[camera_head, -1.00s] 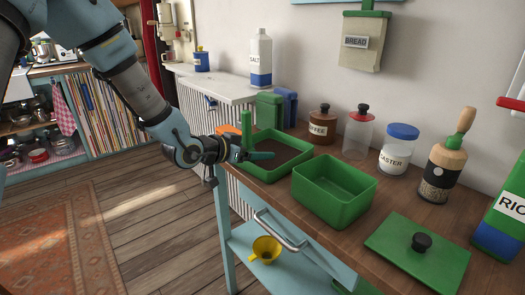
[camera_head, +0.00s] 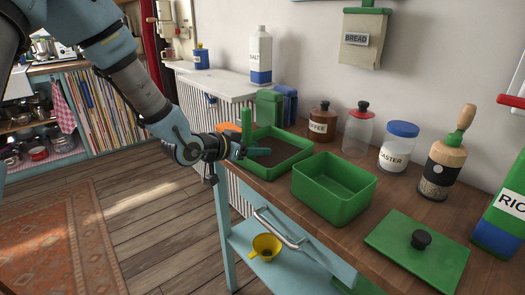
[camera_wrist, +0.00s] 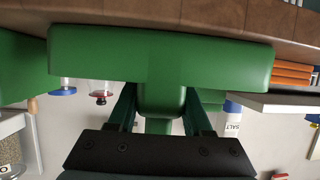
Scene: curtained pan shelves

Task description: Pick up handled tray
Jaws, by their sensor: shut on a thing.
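The handled tray (camera_head: 291,167) is green with a brown inside and stands near the left end of the wooden counter. An upright green piece (camera_head: 246,122) rises at its left side. My gripper (camera_head: 250,150) comes in from the left at that side. In the wrist view, my gripper (camera_wrist: 160,118) has its two fingers on either side of a green stem below a wide green bar (camera_wrist: 100,53), shut on the handle. The fingertips are partly hidden behind the bar. I cannot tell whether the tray touches the counter.
A green open box (camera_head: 333,207) stands close to the right of the tray. Several jars, including the coffee jar (camera_head: 322,125), line the wall behind. A metal rail (camera_head: 278,229) runs along the counter front.

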